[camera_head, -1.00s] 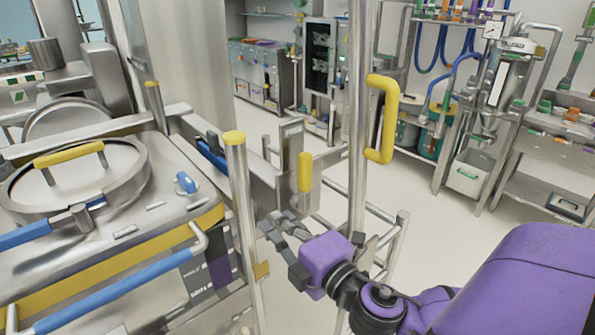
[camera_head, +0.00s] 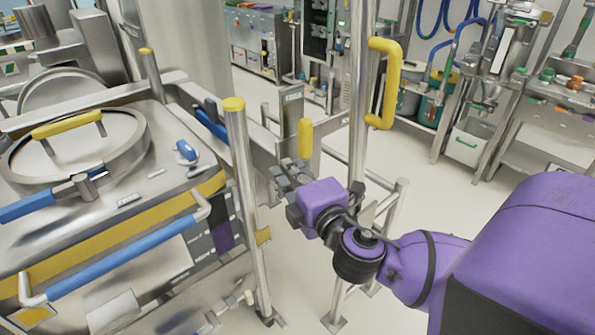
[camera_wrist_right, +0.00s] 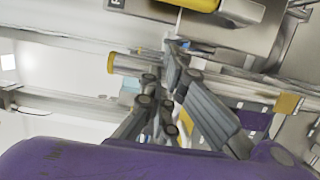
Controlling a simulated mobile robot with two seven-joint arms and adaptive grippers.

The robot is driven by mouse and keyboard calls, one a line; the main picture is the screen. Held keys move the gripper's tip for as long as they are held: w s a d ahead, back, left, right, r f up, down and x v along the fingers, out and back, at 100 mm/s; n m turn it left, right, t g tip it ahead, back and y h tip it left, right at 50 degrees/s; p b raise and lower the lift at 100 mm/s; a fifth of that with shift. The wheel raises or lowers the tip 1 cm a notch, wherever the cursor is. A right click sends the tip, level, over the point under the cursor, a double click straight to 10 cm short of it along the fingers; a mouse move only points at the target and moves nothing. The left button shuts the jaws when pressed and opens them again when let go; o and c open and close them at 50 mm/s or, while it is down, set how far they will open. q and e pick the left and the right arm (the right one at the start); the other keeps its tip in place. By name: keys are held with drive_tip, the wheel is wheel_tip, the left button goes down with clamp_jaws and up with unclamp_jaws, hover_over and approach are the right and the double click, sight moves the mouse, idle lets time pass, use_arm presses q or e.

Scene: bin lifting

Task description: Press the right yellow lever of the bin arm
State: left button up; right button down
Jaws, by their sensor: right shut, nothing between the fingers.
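The upright yellow lever (camera_head: 305,138) stands on the grey metal bin arm (camera_head: 268,145), near the middle of the head view. My right gripper (camera_head: 282,172) is shut and empty. In the head view its fingertips appear just below and left of the lever's lower end; I cannot tell whether they touch it. In the right wrist view the shut fingers (camera_wrist_right: 172,62) point at the metalwork. A yellow-capped cylinder (camera_wrist_right: 112,63) lies left of them there, seemingly the post rather than the lever. My left gripper is out of view.
A steel post with a yellow cap (camera_head: 233,104) stands left of my right gripper. A yellow loop handle (camera_head: 384,84) is on the upright pole to the right. The steel bin (camera_head: 105,205) with blue handles fills the left. Open floor lies at right.

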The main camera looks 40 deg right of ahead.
sight(302, 149)
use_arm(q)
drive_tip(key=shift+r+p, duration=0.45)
use_arm(e)
drive_tip(key=w+d, duration=0.4)
drive_tip(key=w, duration=0.2)
drive_tip(key=shift+d, duration=0.4)
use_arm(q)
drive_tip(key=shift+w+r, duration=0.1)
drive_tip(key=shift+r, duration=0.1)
use_arm(e)
drive_tip(key=shift+w+r, duration=0.1)
